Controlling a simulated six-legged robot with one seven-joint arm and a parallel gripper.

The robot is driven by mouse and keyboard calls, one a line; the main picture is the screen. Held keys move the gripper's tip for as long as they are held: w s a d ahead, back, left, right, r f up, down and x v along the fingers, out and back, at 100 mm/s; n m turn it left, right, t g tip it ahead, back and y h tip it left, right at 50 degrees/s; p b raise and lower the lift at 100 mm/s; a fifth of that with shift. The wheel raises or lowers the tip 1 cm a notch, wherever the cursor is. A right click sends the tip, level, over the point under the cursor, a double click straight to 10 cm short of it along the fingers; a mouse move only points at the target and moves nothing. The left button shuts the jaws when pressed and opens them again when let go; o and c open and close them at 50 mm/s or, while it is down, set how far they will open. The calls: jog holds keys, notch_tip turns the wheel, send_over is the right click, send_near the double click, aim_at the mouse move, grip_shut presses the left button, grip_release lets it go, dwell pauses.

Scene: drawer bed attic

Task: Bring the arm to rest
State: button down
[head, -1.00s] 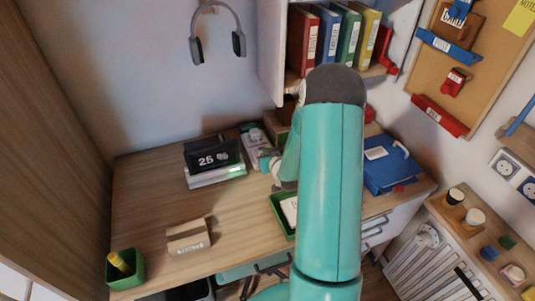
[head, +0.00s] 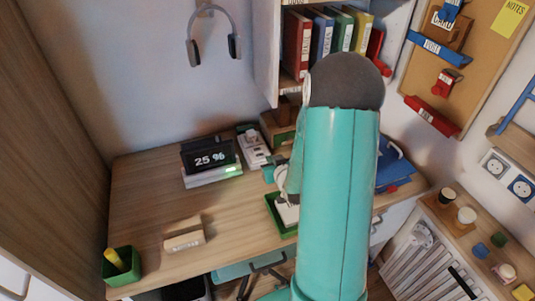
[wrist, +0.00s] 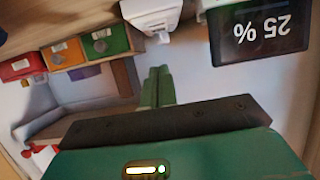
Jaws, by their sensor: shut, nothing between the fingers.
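My arm is teal and rises in the middle of the head view, with a dark grey elbow at the top. My gripper (head: 270,168) is partly hidden behind the arm, above the desk (head: 150,200) near its back middle. In the wrist view the two fingers of my gripper (wrist: 158,85) lie side by side, closed, with nothing between them.
A display reading 25 % (head: 209,158) stands left of my gripper. A green tray (head: 280,226) is below, partly hidden by my arm. A small box (head: 184,240) and a green cup (head: 121,270) stand on the left. A shelf with binders (head: 320,35) hangs behind my elbow.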

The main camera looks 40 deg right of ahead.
jog(key=shift+s+a+r, duration=0.1)
jog(key=shift+s+a, duration=0.1)
jog(key=shift+s, duration=0.45)
jog(key=shift+r, duration=0.1)
jog(key=s+a+r+n+g, duration=0.1)
jog(key=s+a+r+g, duration=0.1)
jog(key=a+r, duration=0.5)
jog(key=s+a+r+n+g, duration=0.1)
jog(key=s+a+r+g, duration=0.1)
jog(key=a+r, duration=0.55)
jog(key=s+a+r+g+y, duration=0.1)
jog(key=s+a+r, duration=0.3)
jog(key=s, duration=0.4)
jog(key=s+a+r+g+y, duration=0.2)
jog(key=s+a+r, duration=0.3)
jog(key=s, duration=0.3)
jog(key=shift+a+n+g, duration=0.4)
jog(key=shift+a, duration=0.25)
